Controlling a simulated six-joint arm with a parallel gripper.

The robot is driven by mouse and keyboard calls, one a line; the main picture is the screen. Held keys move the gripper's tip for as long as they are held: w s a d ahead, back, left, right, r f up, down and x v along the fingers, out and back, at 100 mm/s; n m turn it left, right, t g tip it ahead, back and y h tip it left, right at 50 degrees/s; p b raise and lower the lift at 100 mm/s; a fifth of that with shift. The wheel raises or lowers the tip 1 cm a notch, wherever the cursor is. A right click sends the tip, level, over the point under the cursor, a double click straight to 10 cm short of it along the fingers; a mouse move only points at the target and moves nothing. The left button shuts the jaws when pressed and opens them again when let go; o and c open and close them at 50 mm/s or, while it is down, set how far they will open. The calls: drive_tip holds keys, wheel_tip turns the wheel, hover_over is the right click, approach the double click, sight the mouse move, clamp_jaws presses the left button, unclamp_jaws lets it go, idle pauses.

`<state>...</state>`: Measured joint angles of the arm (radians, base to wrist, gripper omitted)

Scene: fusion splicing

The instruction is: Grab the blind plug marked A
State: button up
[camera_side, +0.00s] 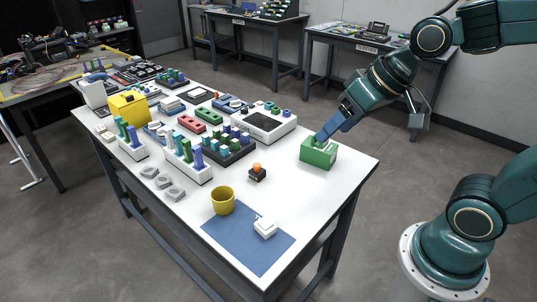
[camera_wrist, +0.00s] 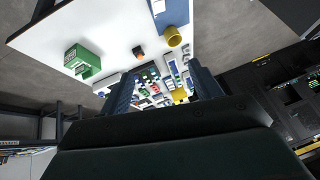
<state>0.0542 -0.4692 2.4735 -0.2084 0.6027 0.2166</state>
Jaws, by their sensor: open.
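I cannot pick out a blind plug marked A; no lettering is legible at this size. Small coloured upright pieces stand in white racks (camera_side: 189,172) and in a dark tray (camera_side: 232,155) on the white table. A green box (camera_side: 318,157) with an opening on top stands near the table's right edge; its contents are unclear. My gripper (camera_side: 322,138) overlaps the box's top in the side view. In the wrist view my gripper (camera_wrist: 162,72) is open with nothing between its fingers, and the green box (camera_wrist: 82,60) lies outside them, to the left.
A yellow cup (camera_side: 222,201) and a blue mat (camera_side: 246,245) with a white piece (camera_side: 265,228) are at the front. A black block with an orange top (camera_side: 257,172) stands mid-table. A white device (camera_side: 264,124) stands behind. The table's right front is clear.

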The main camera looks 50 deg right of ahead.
drive_tip(key=w+a+f+m+t+y, duration=0.1)
drive_tip(key=w+a+f+m+y, duration=0.15)
drive_tip(key=w, duration=0.35)
drive_tip(key=w+a+f+m+y, duration=0.2)
drive_tip(key=w+a+f+m, duration=0.1)
drive_tip(key=w, duration=0.3)
drive_tip(key=m+t, duration=0.6)
drive_tip(key=m, duration=1.3)
hover_over(260, 172)
drive_tip(key=s+a, duration=0.4)
drive_tip(key=a, duration=0.3)
wheel_tip(260, 172, down, 14)
drive_tip(key=d+f+m+h, duration=0.2)
drive_tip(key=f+m, duration=0.1)
drive_tip(key=s+d+f+m+h, duration=0.1)
drive_tip(key=d+f+m+h, duration=0.1)
drive_tip(key=d+f+m, duration=0.1)
drive_tip(key=d+f+m+h, duration=0.2)
drive_tip(key=f+m, duration=0.1)
drive_tip(key=m, duration=0.1)
drive_tip(key=shift+s+d+f, duration=0.2)
drive_tip(key=shift+s+f, duration=0.1)
drive_tip(key=shift+f, duration=0.05)
drive_tip(key=shift+w, duration=0.2)
drive_tip(key=shift+w+a+f, duration=0.1)
drive_tip(key=shift+w+f, duration=0.1)
drive_tip(key=shift+w, duration=0.05)
drive_tip(key=shift+w+f+t, duration=0.15)
drive_tip(key=shift+w+t, duration=0.15)
drive_tip(key=shift+w, duration=0.15)
